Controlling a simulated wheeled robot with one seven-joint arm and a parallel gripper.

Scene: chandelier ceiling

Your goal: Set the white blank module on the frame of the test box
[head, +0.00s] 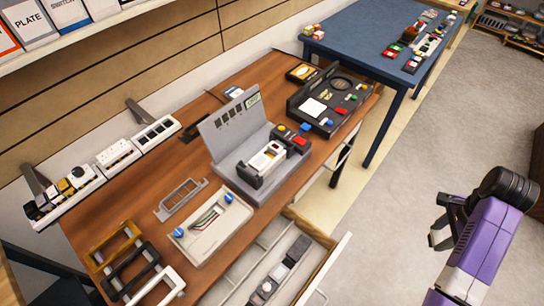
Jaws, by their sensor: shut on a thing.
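A grey device (233,177) with an upright panel stands mid-table, and it looks like the test box. A small frame (250,179) on it holds white and dark parts. Its slots are too small to read clearly. A cream open box (187,238) with wires and two blue knobs lies in front of it. My gripper (436,232) is at the right, over the floor and well away from the table. It is shut on a small piece, mostly hidden by the fingers. I cannot tell whether it is the white blank module.
A loose grey frame (180,198) lies left of the cream box. Rows of modules (118,158) line the wall. A black tray (325,125) is at the back. An open drawer (318,270) juts out in front.

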